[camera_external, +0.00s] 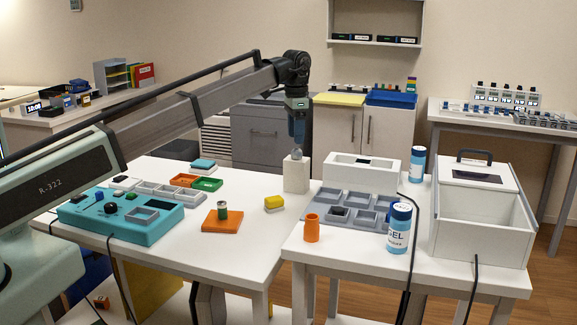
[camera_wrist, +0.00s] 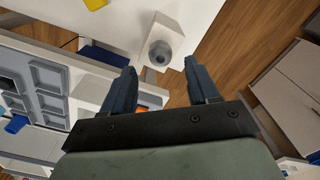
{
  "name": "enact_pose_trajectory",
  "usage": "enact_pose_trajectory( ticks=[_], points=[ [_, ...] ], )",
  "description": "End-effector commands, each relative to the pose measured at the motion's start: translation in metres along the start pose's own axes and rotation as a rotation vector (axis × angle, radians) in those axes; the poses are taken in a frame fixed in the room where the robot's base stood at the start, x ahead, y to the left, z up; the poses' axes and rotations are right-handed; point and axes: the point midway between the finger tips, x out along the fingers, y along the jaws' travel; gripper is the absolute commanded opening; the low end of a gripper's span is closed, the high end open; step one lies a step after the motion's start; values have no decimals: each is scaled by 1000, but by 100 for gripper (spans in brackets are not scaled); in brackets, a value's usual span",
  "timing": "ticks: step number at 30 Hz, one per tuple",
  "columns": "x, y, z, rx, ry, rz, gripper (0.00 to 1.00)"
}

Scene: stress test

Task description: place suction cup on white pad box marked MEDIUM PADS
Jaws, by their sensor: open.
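A small grey rounded piece, which looks like the suction cup (camera_external: 296,153), sits on top of a upright white block (camera_external: 296,175) at the back edge of the table. In the wrist view the suction cup (camera_wrist: 160,53) shows as a grey disc on the block (camera_wrist: 172,32). My gripper (camera_external: 297,143) points down just above it. The two fingers (camera_wrist: 159,66) are apart with nothing between them, and the cup lies just beyond the tips. No MEDIUM PADS marking is legible, so I cannot tell whether this block is the pad box.
A white open box (camera_external: 345,177) and a grey compartment tray (camera_external: 345,210) stand to the right. An orange cup (camera_external: 312,228), a GEL bottle (camera_external: 398,230) and a large white case (camera_external: 480,240) are further right.

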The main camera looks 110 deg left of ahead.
Motion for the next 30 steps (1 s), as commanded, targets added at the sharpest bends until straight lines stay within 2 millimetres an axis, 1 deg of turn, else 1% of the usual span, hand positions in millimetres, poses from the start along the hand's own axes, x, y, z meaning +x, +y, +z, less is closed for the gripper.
enact_pose_trajectory(
  ticks=[1, 6, 12, 18, 30],
  points=[
    [-12, -1, -1, 0, 1, -1, 60],
    [-41, 0, -1, 0, 1, 0, 60],
    [-62, 0, -1, 0, 0, 0, 60],
    [-70, 0, 0, 0, -1, 0, 60],
    [-70, 0, 0, 0, -1, 0, 60]
  ],
)
